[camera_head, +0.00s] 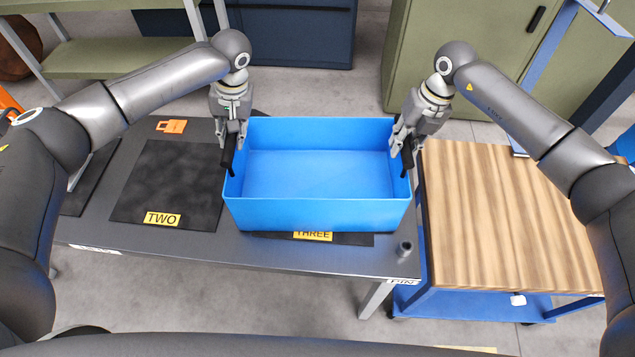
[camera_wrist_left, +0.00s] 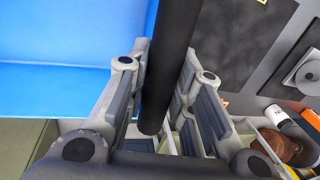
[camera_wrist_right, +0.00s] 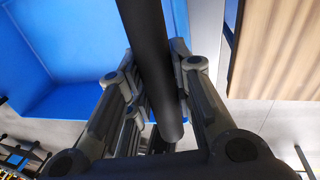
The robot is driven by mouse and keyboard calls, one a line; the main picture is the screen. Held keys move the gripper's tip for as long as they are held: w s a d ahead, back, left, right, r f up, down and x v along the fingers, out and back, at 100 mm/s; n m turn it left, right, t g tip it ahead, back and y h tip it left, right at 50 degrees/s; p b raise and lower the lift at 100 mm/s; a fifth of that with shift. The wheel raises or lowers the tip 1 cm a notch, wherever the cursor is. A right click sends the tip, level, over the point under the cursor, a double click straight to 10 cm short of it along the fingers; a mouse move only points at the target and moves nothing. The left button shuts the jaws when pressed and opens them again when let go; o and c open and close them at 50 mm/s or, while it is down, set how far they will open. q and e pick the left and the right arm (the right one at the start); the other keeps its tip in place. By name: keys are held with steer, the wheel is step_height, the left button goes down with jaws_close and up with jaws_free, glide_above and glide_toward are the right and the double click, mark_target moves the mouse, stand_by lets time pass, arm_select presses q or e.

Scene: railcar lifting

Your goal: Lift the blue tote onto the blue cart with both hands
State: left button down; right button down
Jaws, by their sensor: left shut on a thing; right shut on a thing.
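The blue tote (camera_head: 315,213) is open-topped and looks empty. It is over the mat marked THREE on the grey table; whether it touches the mat I cannot tell. My left gripper (camera_head: 232,150) is shut on the black handle bar at the tote's left end, and the bar shows between its fingers in the left wrist view (camera_wrist_left: 168,75). My right gripper (camera_head: 405,148) is shut on the black handle bar at the right end, which shows in the right wrist view (camera_wrist_right: 155,70). The blue cart (camera_head: 470,305) with a wood-grain top (camera_head: 510,225) stands right of the table.
The grey table (camera_head: 270,258) carries a dark mat marked TWO (camera_head: 170,185), an orange tag (camera_head: 172,126) and a small grey cylinder (camera_head: 404,248) near its right corner. The cart top is clear. Green cabinets (camera_head: 470,50) stand behind. A narrow gap separates table and cart.

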stand_by(0.3)
arm_select(q)
steer(key=shift+w+r, duration=0.15)
arm_select(e)
steer(key=shift+w+r, duration=0.15)
steer(key=shift+r, duration=0.05)
arm_select(q)
steer(key=shift+r, duration=0.1)
arm_select(e)
steer(key=shift+r, duration=0.1)
